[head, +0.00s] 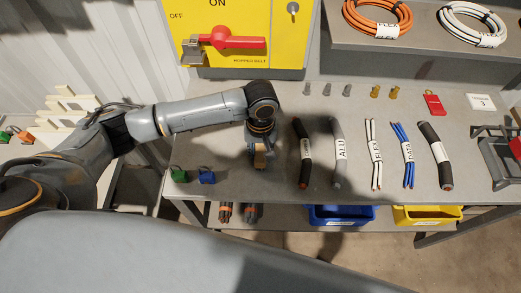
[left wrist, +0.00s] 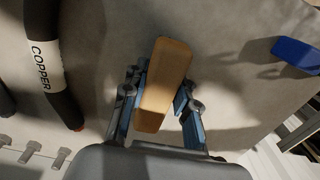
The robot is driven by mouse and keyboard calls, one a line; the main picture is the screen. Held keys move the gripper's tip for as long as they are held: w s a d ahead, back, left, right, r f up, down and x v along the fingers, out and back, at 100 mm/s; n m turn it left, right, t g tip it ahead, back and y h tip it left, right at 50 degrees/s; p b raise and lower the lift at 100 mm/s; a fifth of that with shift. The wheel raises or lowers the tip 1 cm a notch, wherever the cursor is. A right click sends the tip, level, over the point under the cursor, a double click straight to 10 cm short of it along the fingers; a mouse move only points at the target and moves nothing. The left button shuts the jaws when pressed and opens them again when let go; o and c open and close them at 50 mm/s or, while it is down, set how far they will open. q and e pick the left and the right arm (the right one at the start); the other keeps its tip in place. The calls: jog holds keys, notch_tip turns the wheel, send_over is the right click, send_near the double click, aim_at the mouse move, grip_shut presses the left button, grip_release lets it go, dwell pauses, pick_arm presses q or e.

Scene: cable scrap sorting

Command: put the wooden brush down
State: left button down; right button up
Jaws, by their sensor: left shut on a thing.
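The wooden brush (left wrist: 166,75) is a tan block between the fingers of my left gripper (left wrist: 158,100) in the left wrist view. The gripper is shut on it. In the head view, my left gripper (head: 258,150) points down over the left part of the grey workbench (head: 225,178), and a small tan bit of the brush (head: 260,159) shows below it. The brush is over the bench top; I cannot tell whether it touches the surface. My right gripper is not in view.
A black cable labelled COPPER (left wrist: 50,65) lies beside the gripper. More cable samples, including ALU (head: 339,152), lie to the right. A yellow switch box (head: 285,55) stands behind.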

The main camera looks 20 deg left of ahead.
aim_at(261, 149)
pick_arm(q)
jog(key=shift+f, duration=0.2)
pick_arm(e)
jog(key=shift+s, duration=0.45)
pick_arm(q)
jog(key=c, duration=1)
grip_release()
jog(key=shift+c, duration=0.2)
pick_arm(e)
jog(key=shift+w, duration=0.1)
pick_arm(q)
notch_tip(261, 149, up, 12)
jog(key=b, duration=0.1)
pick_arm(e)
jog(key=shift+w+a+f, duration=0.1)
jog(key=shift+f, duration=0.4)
